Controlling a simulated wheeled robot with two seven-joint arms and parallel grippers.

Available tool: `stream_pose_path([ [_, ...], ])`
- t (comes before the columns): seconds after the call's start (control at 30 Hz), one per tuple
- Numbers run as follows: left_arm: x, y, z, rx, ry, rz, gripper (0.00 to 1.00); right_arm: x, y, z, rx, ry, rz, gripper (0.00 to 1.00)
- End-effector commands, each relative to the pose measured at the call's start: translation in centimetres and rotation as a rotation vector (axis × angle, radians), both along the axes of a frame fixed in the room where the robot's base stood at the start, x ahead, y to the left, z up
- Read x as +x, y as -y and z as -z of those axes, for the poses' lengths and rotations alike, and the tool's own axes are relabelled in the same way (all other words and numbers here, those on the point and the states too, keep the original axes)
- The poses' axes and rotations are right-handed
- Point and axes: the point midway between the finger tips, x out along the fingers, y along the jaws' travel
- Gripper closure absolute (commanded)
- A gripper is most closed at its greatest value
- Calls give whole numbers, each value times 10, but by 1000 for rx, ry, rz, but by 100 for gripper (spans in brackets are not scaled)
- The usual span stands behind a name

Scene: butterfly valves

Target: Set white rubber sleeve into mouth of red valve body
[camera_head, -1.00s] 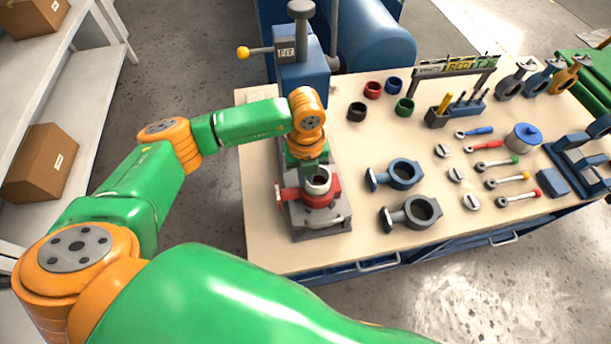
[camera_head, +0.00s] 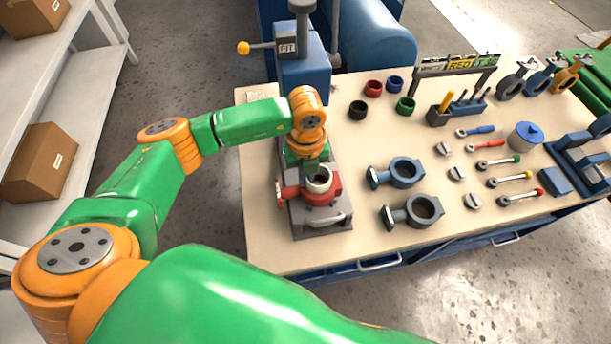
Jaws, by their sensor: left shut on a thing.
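The red valve body (camera_head: 322,197) sits in a grey fixture (camera_head: 322,228) at the near left of the bench. The white rubber sleeve (camera_head: 319,181) shows as a pale ring at the mouth of the red body, its rim above the red. I cannot tell how deep it sits. My left gripper (camera_head: 312,170) comes down from behind and is shut on the sleeve; its fingertips are mostly hidden and small. My right gripper is not in view.
A blue valve body (camera_head: 404,174) and a grey one (camera_head: 424,211) lie right of the fixture. Red (camera_head: 373,89), blue (camera_head: 394,84), green (camera_head: 405,105) and black (camera_head: 358,110) sleeves stand behind. A blue press (camera_head: 303,72) stands at the back left. Valve discs and handles lie farther right.

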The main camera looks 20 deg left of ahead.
Motion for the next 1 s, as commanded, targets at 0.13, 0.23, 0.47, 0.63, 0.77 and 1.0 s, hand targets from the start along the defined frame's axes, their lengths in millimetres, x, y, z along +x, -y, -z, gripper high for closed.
stream_pose_path([
  [0.13, -6, 0, 7, 3, -22, 3, 73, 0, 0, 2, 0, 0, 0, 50],
  [0.23, -7, 0, 8, 4, -24, 4, 60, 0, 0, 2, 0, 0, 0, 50],
  [0.47, -7, 0, 8, 5, -26, 3, 60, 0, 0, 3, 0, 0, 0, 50],
  [0.63, -7, -1, 9, 5, -26, 3, 60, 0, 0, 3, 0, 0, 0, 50],
  [0.77, -7, -1, 9, 6, -27, 2, 60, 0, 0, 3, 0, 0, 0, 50],
  [1.0, -7, -1, 9, 7, -28, 2, 60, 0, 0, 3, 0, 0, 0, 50],
])
